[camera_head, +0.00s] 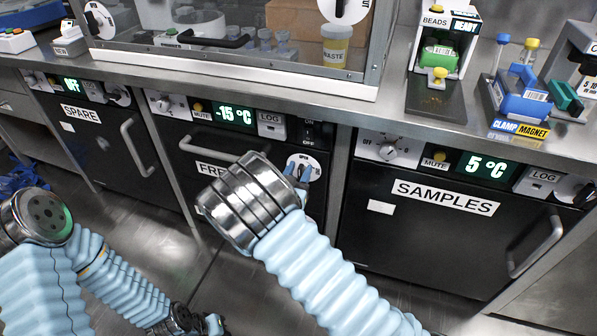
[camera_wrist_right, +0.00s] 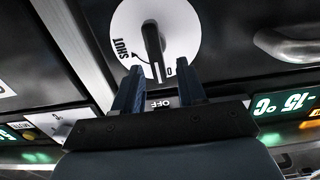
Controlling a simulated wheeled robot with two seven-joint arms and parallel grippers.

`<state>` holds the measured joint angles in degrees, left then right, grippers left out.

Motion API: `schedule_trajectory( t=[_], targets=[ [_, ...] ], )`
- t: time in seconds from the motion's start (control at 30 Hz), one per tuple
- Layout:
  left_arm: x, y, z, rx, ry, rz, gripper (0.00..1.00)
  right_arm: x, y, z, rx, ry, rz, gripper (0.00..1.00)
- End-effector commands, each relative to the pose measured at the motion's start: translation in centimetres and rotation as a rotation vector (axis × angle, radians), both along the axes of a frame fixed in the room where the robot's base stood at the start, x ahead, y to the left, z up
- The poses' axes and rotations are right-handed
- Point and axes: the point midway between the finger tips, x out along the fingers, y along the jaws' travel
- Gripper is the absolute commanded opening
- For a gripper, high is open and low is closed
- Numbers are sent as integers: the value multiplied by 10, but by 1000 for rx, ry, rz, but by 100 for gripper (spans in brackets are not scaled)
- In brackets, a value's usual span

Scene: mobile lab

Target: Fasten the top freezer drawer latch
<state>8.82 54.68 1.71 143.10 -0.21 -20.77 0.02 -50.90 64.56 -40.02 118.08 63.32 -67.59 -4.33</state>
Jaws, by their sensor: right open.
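The black freezer drawer front (camera_head: 172,152) is under the -15 °C display, its label partly hidden by my right wrist. Its latch is a white disc (camera_head: 314,162) near the right edge, partly covered by my right gripper (camera_head: 297,171). In the right wrist view the latch disc (camera_wrist_right: 182,30) carries a black turning handle (camera_wrist_right: 152,45) and the word SHUT at its left. My right gripper (camera_wrist_right: 159,78) is open; its blue fingers stand either side of the handle's lower end. I cannot tell whether they touch it. My left gripper (camera_head: 214,325) is low near the floor, barely visible.
A drawer bar handle (camera_head: 208,151) crosses the freezer front. The SPARE (camera_head: 100,135) and SAMPLES (camera_head: 440,235) fronts flank it. Above, the metal counter (camera_head: 385,112) holds a glass enclosure and lab items. The floor (camera_head: 225,275) before the drawers is partly clear.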

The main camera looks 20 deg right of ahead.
Motion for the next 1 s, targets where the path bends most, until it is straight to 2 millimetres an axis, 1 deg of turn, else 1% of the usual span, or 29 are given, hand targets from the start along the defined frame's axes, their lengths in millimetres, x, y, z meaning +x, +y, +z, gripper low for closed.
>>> schedule_trajectory(
  t=[0.03, 0.07, 0.3, 0.53, 0.67, 0.87, 1.0],
  targets=[
    [0, 0, 0, 0, 0, 0, 0, 0, 0, 0, 0, 0, 0, 40],
    [0, 0, 0, 0, 0, 0, 0, 0, 0, 0, 0, 0, 0, 37],
    [0, 0, 0, 0, 0, 0, 0, 0, 0, 0, 0, 0, 0, 1],
    [0, 0, -1, 0, 0, 0, 0, 0, 0, 0, 3, -2, -1, 0],
    [0, 0, -6, 0, 0, 0, 0, -1, 0, -1, 22, -15, -1, 0],
    [0, 1, -22, 2, -1, 3, 0, -2, -3, -4, 95, -65, -3, 0],
    [2, 5, -40, 10, -4, 12, 0, -4, -5, -7, 182, -123, -3, 0]
  ],
)
